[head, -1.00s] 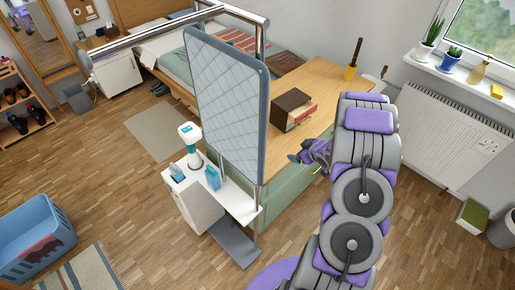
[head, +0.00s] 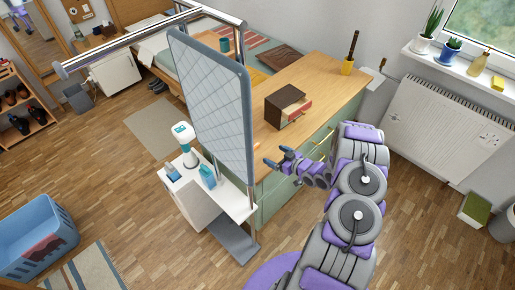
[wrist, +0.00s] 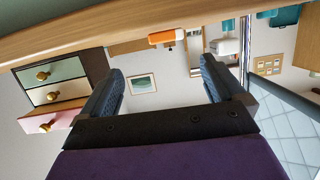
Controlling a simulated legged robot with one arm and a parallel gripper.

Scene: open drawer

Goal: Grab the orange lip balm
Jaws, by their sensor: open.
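The orange lip balm (wrist: 166,36) shows in the wrist view as a small orange stick with a pale end. It lies at the edge of the wooden tabletop (wrist: 120,26), which appears upside down along the top of that view. I cannot make the lip balm out clearly in the head view. My gripper (head: 277,157) is beside the front edge of the wooden top, its fingers pointing left. In the wrist view my gripper (wrist: 163,72) has its two dark fingers wide apart with nothing between them. The lip balm lies beyond the fingertips, between their lines.
A small brown drawer box (head: 284,104) stands on the wooden top, its pink drawer (wrist: 45,121) pulled out. A tall quilted panel (head: 212,100) with a metal frame stands left of my gripper. A white side stand (head: 228,195) is below it. A radiator (head: 445,125) is at right.

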